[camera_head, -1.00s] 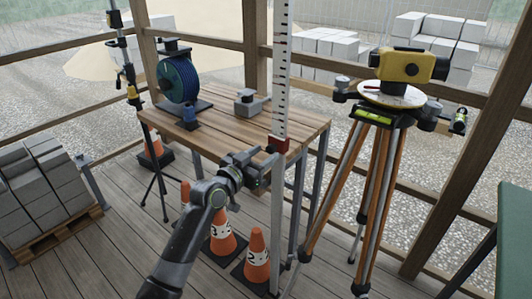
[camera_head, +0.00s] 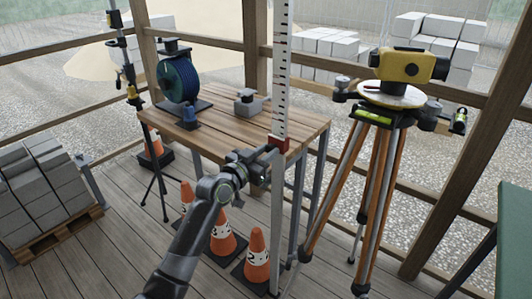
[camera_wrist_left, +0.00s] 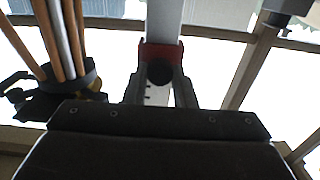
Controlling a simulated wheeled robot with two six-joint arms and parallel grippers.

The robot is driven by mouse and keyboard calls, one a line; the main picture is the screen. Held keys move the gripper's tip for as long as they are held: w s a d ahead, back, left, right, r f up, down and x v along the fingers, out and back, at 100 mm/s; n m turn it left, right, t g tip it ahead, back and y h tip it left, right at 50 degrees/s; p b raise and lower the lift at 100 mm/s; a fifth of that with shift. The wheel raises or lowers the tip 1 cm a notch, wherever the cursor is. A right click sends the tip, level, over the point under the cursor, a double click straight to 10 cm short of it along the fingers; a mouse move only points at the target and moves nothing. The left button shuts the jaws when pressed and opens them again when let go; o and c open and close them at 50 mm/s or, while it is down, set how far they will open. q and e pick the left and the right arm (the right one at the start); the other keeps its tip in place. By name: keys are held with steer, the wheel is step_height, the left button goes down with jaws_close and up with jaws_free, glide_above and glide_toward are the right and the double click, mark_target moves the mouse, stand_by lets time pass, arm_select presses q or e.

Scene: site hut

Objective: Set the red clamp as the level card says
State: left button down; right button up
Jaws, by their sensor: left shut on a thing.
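The red clamp (camera_head: 278,142) sits around the white graduated staff (camera_head: 283,75), which stands upright at the table's front edge. In the left wrist view the clamp (camera_wrist_left: 146,52) shows with a round black knob (camera_wrist_left: 159,73) facing me. My left gripper (camera_head: 266,162) is shut on the clamp, its two fingers (camera_wrist_left: 160,90) either side of the knob. The fingers partly hide the clamp. The scale marks are too small to read. I cannot make out a level card. My right gripper is in neither view.
A yellow level (camera_head: 408,65) stands on a wooden-legged tripod (camera_head: 378,190) to the right. The wooden table (camera_head: 215,140) holds a blue reel (camera_head: 178,78) and a grey block (camera_head: 248,103). Orange cones (camera_head: 257,262) stand below my arm. Grey blocks (camera_head: 35,190) sit on a pallet at left.

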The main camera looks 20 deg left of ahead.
arm_select(q)
steer(key=p, duration=1.1)
glide_toward(279, 95)
steer(key=x, duration=0.4)
steer(key=shift+w+d, duration=0.15)
steer(key=shift+w, duration=0.2)
steer(key=c, duration=1.2)
jaws_free()
steer(key=b+v, duration=0.1)
steer(key=v, duration=1.6)
steer(key=shift+s+r, duration=0.1)
steer(key=shift+s, duration=0.1)
